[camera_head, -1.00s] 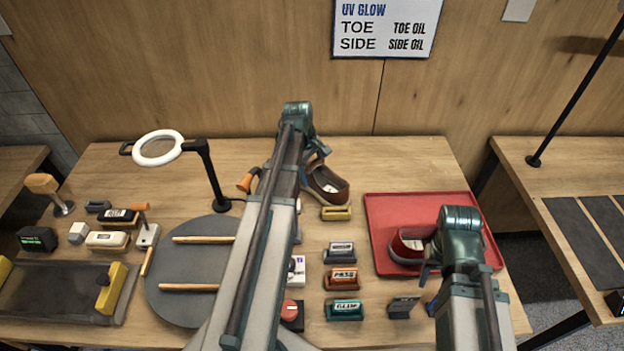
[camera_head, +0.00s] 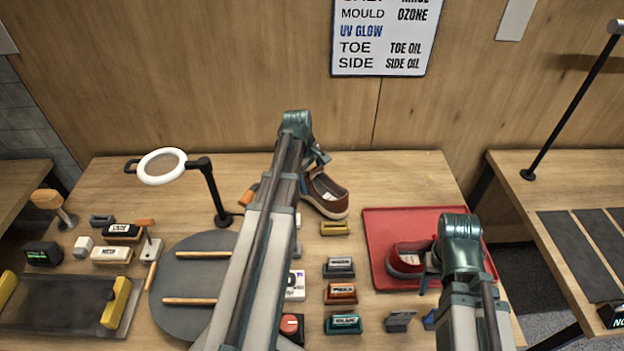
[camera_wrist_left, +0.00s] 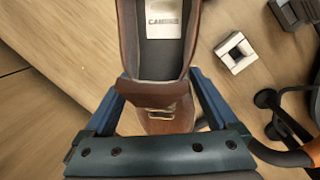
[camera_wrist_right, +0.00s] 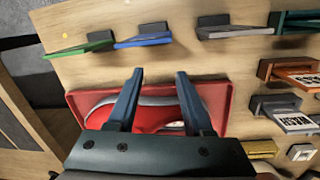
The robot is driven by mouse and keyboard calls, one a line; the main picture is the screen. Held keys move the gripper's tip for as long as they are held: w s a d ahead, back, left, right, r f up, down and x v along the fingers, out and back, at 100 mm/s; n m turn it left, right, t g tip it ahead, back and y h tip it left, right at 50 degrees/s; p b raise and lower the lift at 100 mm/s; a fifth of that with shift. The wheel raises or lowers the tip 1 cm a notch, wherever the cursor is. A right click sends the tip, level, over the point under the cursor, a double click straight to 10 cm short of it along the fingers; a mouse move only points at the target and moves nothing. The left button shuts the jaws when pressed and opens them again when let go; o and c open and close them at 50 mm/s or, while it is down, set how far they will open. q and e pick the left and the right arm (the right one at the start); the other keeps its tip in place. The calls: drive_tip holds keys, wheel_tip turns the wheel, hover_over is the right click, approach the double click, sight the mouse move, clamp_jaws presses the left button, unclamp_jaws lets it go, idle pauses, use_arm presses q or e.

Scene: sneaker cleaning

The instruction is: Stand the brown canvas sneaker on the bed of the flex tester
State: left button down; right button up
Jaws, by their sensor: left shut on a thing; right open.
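The brown canvas sneaker (camera_head: 338,207) is at the back middle of the table in the head view. It shows large in the left wrist view (camera_wrist_left: 128,45), with a white insole label. My left gripper (camera_wrist_left: 157,92) is shut on the sneaker, one blue finger on each side. Whether the sole touches the table is unclear. What looks like the flex tester, a dark flat bed (camera_head: 55,305) between yellow end blocks, is at the front left. My right gripper (camera_wrist_right: 160,75) is open above a red shoe (camera_wrist_right: 100,112) in the red tray.
The red tray (camera_head: 385,220) is at the right. A grey round plate (camera_head: 175,280) with wooden rods lies between tester and left arm. A ring lamp (camera_head: 162,166) stands behind it. Several small labelled blocks (camera_head: 340,293) line the middle.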

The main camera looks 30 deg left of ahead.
use_arm(q)
wheel_tip(320, 180, up, 7)
drive_tip(key=p, duration=0.5)
drive_tip(key=shift+f+p, duration=0.1)
drive_tip(key=shift+p, duration=0.2)
drive_tip(key=shift+f+b, duration=0.5)
drive_tip(key=shift+r, duration=0.1)
